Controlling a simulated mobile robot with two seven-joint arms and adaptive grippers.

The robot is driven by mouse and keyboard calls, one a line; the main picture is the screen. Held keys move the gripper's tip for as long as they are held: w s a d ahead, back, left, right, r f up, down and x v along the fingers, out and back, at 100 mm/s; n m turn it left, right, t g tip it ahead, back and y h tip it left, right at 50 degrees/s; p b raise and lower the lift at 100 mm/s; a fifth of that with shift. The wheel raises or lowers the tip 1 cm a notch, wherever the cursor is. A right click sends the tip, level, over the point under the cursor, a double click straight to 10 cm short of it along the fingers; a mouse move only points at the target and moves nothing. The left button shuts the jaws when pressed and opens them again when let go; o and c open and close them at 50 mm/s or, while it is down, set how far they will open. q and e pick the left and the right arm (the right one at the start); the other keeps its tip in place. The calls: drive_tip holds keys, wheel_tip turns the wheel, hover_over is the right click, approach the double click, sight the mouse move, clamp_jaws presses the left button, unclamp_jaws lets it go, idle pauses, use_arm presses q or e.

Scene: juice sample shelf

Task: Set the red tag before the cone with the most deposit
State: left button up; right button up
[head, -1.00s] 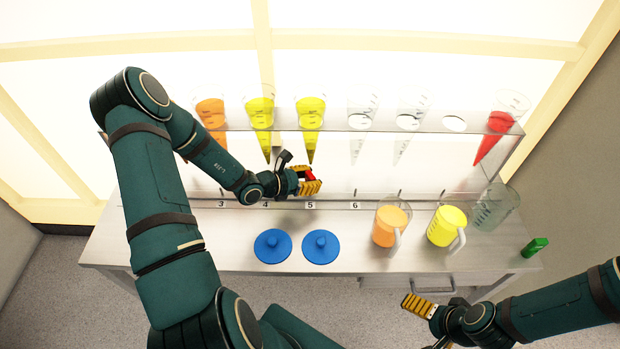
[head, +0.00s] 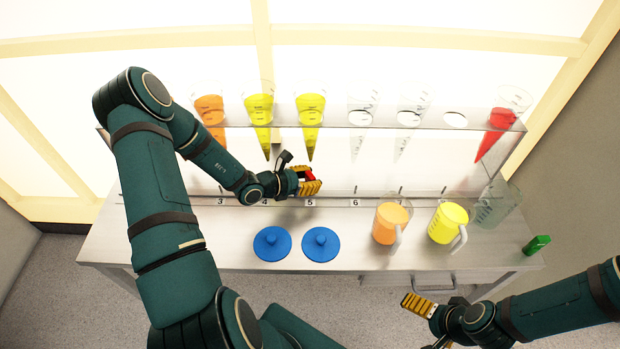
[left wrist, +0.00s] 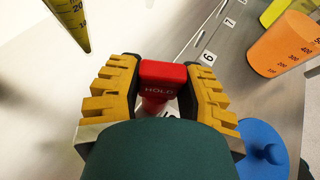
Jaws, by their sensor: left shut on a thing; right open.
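My left gripper (head: 311,180) is shut on the red tag (head: 308,174), just in front of the rack near label 5. In the left wrist view the red tag (left wrist: 163,76), marked HOLD, sits between the yellow fingers. My right gripper (head: 430,305) is open and empty off the bench's front edge.
Two blue lids (head: 272,244) (head: 321,244) lie on the bench (head: 150,235). An orange jug (head: 390,222), a yellow jug (head: 447,223) and a clear jug (head: 497,205) stand to the right. A green object (head: 536,245) lies at the right end. Numbered labels (head: 355,203) run along the rack's base.

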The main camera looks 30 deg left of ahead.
use_arm(q)
drive_tip(key=o, duration=1.1)
drive_tip(key=shift+c, duration=0.2)
drive_tip(key=v, duration=1.2)
